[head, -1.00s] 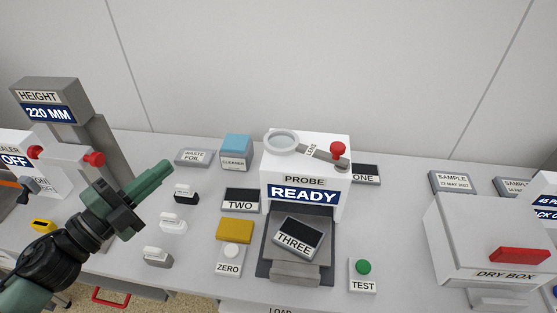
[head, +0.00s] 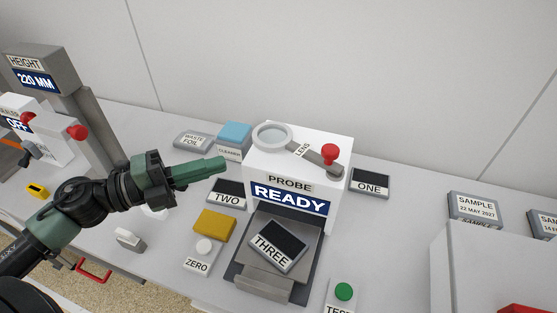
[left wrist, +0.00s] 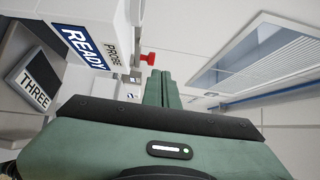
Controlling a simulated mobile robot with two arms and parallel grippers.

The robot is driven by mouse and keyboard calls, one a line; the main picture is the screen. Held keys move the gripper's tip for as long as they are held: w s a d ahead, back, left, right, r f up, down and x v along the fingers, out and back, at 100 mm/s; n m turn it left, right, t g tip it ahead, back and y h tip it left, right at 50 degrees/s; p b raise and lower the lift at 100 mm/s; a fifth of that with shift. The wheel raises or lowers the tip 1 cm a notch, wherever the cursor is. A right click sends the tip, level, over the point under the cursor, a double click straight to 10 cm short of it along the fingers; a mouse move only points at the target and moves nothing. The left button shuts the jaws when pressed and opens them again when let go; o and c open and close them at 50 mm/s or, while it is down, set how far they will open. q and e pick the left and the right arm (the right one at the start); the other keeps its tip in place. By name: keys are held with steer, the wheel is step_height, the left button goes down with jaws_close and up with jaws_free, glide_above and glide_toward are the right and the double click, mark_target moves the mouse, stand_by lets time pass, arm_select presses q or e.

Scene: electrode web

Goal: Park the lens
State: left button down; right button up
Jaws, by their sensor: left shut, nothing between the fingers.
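The lens (head: 273,138) is a round glass in a grey ring on a flat arm labelled LENS. The red knob also shows in the left wrist view (left wrist: 148,59). My left gripper (head: 222,164) is shut and empty, left of the probe box and a little below the lens ring in the picture. Its closed green fingers also show in the left wrist view (left wrist: 161,88). My right gripper is not in view.
The probe display reads READY. A tile labelled THREE (head: 277,246) sits on the probe's front stage. Tiles TWO (head: 228,190) and ONE (head: 370,180), a yellow block (head: 215,224), the ZERO button (head: 204,246) and a green TEST button (head: 344,291) stand around it. A blue cleaner box (head: 234,134) is behind.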

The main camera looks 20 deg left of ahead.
mark_target(262, 164)
arm_select(q)
step_height(262, 164, down, 6)
steer(key=b, duration=0.5)
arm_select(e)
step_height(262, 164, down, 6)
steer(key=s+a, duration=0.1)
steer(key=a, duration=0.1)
arm_select(q)
steer(key=shift+w+d+r+p, duration=0.1)
steer(key=shift+w+d+p, duration=0.8)
steer(key=shift+w, duration=0.75)
steer(key=shift+w+d+r+p, duration=0.1)
steer(key=shift+w+d+p, duration=0.4)
steer(key=shift+w+d, duration=1)
steer(key=shift+w+d+p, duration=0.7)
steer(key=shift+w+d, duration=0.1)
steer(key=shift+w, duration=1.05)
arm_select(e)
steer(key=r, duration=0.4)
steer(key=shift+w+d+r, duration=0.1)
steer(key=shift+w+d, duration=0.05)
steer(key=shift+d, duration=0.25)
